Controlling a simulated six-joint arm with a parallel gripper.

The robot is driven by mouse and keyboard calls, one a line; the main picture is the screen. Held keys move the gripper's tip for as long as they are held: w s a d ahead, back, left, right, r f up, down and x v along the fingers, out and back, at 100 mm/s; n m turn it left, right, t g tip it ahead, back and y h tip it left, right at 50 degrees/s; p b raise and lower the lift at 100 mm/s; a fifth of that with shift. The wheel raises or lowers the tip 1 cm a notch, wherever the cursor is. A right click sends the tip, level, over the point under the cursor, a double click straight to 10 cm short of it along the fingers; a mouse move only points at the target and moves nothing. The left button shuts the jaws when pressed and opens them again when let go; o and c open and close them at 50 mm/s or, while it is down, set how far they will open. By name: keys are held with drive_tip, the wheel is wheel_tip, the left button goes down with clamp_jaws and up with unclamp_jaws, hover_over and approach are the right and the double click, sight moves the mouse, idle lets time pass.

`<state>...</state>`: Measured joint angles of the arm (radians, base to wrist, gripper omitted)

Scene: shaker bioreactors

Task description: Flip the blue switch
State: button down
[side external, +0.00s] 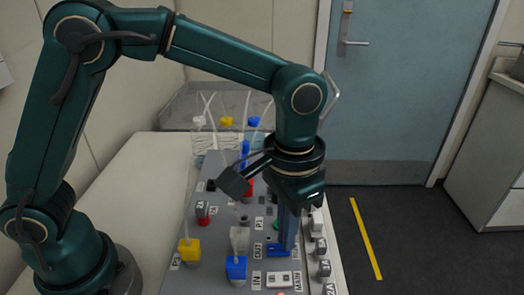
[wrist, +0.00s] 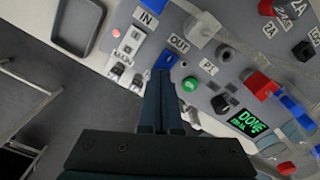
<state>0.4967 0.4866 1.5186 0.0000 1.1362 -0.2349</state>
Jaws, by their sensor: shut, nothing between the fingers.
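The blue switch (side external: 278,251) is on the grey panel (side external: 212,240), beside the OUT label. In the wrist view the blue switch (wrist: 166,61) shows just past my fingertips, partly covered by them. My gripper (side external: 287,246) points down at the panel with its fingers together and nothing between them. In the wrist view my gripper (wrist: 161,74) reaches up to the near edge of the switch. I cannot tell whether the tips touch it.
A blue-capped block (side external: 236,268) and a yellow-capped block (side external: 189,250) stand left of my gripper. In the wrist view, a green button (wrist: 190,84), a DONE screen (wrist: 250,121) and a red knob (wrist: 262,85) lie to the right. White MAIN switches (wrist: 126,72) lie left.

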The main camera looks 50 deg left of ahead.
drive_tip(key=shift+f, duration=0.45)
drive_tip(key=shift+r, duration=3.55)
drive_tip(key=s+a+r+n+t, duration=0.3)
drive_tip(key=a+r, duration=0.4)
drive_tip(key=a, duration=0.2)
drive_tip(key=s+a+f+t, duration=0.2)
drive_tip(key=s+a+f, duration=0.3)
drive_tip(key=s+f, duration=0.1)
drive_tip(key=shift+s+a+f+t, duration=0.2)
drive_tip(key=shift+s+f+t, duration=0.05)
drive_tip(key=shift+s+t, duration=0.1)
